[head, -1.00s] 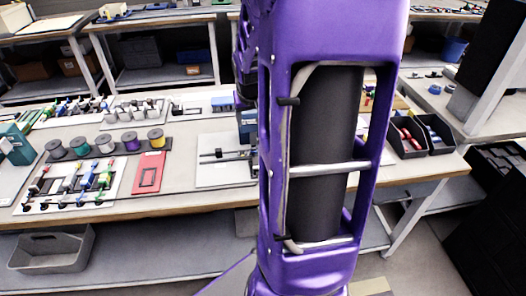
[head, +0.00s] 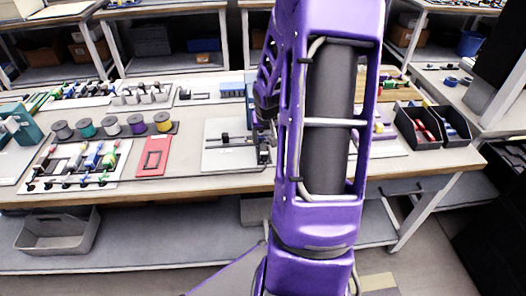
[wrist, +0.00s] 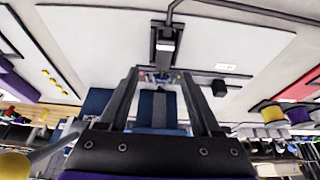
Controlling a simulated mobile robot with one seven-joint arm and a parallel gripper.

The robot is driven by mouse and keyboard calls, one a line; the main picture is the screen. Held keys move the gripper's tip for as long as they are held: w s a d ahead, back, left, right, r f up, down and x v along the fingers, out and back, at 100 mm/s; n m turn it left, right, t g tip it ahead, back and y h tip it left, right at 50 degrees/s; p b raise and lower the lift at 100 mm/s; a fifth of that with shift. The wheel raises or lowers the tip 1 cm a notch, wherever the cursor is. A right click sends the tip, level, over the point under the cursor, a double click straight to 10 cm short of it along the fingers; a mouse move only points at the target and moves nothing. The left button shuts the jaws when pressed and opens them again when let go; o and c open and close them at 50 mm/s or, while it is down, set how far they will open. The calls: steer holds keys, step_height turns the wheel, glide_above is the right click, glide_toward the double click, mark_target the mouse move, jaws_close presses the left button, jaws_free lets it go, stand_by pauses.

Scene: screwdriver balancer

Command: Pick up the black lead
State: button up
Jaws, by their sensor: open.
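My gripper (wrist: 160,78) shows in the wrist view, its two dark fingers apart with nothing seen held between them. Ahead of it is a pale plate (wrist: 85,40) with a black fixture (wrist: 166,42) on it. In the head view my gripper is not clearly visible behind my purple arm. The same kind of pale plate (head: 222,158) with black bar parts lies on the bench left of the arm. Several coloured leads with dark ends lie on a white board (head: 112,172) at the left. I cannot tell with certainty which one is the black lead.
Coloured spools (head: 110,126) stand in a row behind the white board, and a red frame (head: 154,156) lies beside it. Black bins (head: 418,128) stand at the bench's right. A grey tub (head: 58,234) is on the lower shelf. Bare bench (head: 190,183) shows along the front.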

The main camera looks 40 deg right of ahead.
mark_target(263, 147)
steer(key=x, duration=0.1)
steer(key=b+x, duration=0.1)
steer(key=x, duration=0.3)
steer(key=shift+a+f+b, duration=0.2)
steer(key=shift+a+b, duration=0.1)
steer(key=shift+a, duration=0.05)
jaws_close()
